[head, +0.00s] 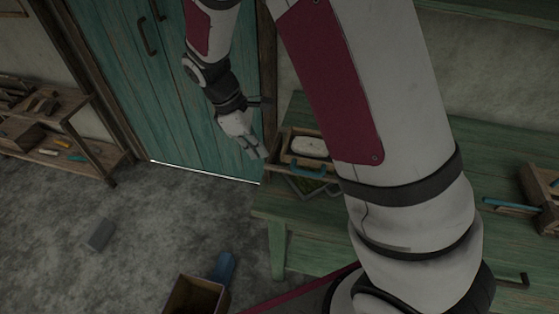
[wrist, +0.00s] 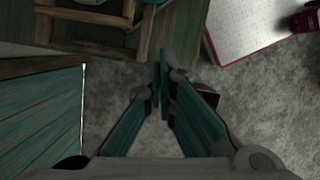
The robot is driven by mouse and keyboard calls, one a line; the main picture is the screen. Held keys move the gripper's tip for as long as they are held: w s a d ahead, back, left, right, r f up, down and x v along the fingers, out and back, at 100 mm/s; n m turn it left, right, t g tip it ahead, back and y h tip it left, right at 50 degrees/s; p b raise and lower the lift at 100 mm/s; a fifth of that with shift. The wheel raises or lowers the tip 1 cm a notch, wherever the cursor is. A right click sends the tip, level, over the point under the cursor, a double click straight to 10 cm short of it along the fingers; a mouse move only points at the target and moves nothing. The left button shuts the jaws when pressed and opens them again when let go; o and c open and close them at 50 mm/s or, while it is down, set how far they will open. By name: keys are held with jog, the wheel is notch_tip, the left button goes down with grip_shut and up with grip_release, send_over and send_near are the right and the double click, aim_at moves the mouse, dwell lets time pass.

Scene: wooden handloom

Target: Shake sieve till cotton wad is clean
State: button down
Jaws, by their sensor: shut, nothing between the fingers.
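In the wrist view my gripper (wrist: 162,78) is shut and empty over the floor. The sieve's wooden edge (wrist: 92,18) shows at the top left there. My arm hides the frame's right side in the head view.
A dark tray (head: 308,187) is below the sieve at the bench (head: 268,205) edge. A teal door (head: 165,85) stands behind my gripper. A shelf (head: 75,140) with tools is at the left.

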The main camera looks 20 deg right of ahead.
aim_at(304, 172)
jog(key=s+d+f+p, duration=0.1)
jog(key=s+d+f, duration=0.1)
jog(key=d+f, duration=0.3)
jog(key=shift+s, duration=0.25)
jog(key=s+d+p, duration=0.1)
jog(key=d, duration=0.1)
jog(key=s+d+p, duration=0.1)
jog(key=s+d, duration=0.1)
jog(key=shift+s+d+r, duration=0.15)
jog(key=shift+s+d, duration=0.05)
jog(key=shift+d, duration=0.25)
